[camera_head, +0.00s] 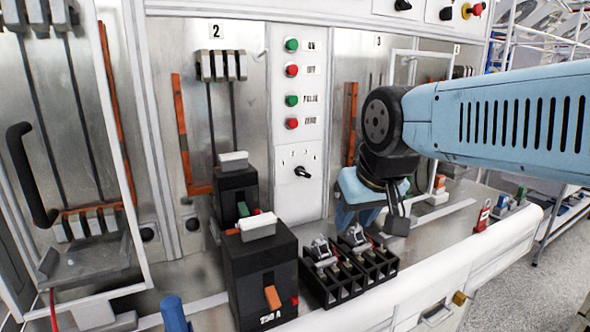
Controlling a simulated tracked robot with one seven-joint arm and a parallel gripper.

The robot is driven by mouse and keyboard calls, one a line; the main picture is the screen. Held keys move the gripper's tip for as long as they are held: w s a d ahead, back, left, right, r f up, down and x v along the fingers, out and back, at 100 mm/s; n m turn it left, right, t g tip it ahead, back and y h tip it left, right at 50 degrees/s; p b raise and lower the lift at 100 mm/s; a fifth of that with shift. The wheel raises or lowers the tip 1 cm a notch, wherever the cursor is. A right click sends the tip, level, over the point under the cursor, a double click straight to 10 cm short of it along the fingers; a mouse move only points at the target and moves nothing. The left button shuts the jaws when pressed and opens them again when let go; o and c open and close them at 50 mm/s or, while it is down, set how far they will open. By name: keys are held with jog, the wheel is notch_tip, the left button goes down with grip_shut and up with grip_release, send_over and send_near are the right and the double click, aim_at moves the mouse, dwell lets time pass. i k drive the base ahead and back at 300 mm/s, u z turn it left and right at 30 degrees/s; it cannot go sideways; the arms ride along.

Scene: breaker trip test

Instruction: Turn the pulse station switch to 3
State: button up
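The switch (302,171) is a small black knob low on a white panel (299,205) at the centre. Small marks stand above it; one looks like a 3, and the others are hard to read. The knob looks tilted sideways, but I cannot tell which mark it points to. My gripper (396,222) hangs from the blue arm to the right of the panel, apart from the switch, above the bench. Its dark fingers point down and partly overlap, so its opening is unclear. I see nothing held in it.
Green and red buttons (291,70) line the panel above the switch. Black breakers (262,280) and open black terminal blocks (348,270) stand on the bench below. A hinged frame door with a black handle (30,175) is at left. Space directly before the switch looks clear.

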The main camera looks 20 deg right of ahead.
aim_at(300, 171)
jog(key=z, duration=1.7)
jog(key=k, duration=0.55)
jog(key=u, duration=0.3)
